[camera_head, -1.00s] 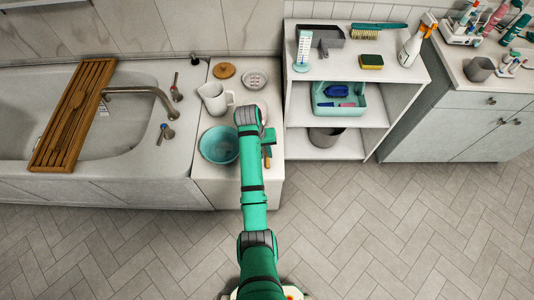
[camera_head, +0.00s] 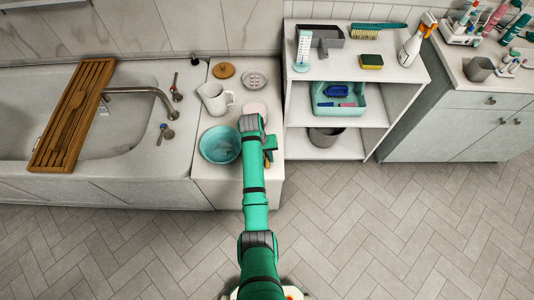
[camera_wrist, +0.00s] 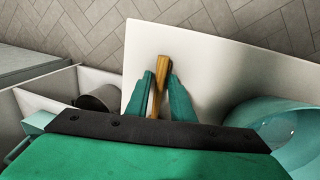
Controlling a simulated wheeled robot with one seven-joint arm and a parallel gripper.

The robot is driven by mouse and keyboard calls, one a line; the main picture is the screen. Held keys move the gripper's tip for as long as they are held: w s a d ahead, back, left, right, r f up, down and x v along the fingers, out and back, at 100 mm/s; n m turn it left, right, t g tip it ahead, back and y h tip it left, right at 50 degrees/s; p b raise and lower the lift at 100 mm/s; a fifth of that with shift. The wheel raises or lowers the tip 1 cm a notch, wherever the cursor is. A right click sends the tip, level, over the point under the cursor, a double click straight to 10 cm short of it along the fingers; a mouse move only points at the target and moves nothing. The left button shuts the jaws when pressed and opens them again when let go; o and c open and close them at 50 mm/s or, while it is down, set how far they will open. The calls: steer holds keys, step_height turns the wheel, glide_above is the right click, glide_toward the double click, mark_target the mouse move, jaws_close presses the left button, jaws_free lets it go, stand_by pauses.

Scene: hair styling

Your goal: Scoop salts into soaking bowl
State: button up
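A teal soaking bowl (camera_head: 220,144) stands on the white counter by the tub. It also shows at the right edge of the wrist view (camera_wrist: 285,125). A pale, pinkish round dish (camera_head: 255,107), possibly the salts, sits behind my arm and is partly hidden. In the wrist view a wooden handle (camera_wrist: 161,72) lies over the counter's corner, between the two teal fingers of my gripper (camera_wrist: 162,88). The fingers are close on both sides of the handle; whether they clamp it is unclear. The rest of that tool is hidden.
A white pitcher (camera_head: 215,97), a wooden lid (camera_head: 224,71) and a small grey dish (camera_head: 254,78) stand at the counter's back. A white shelf unit (camera_head: 299,90) rises to the right. The tub with its wooden board (camera_head: 72,115) is at left.

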steer(key=shift+c, duration=0.7)
jaws_close()
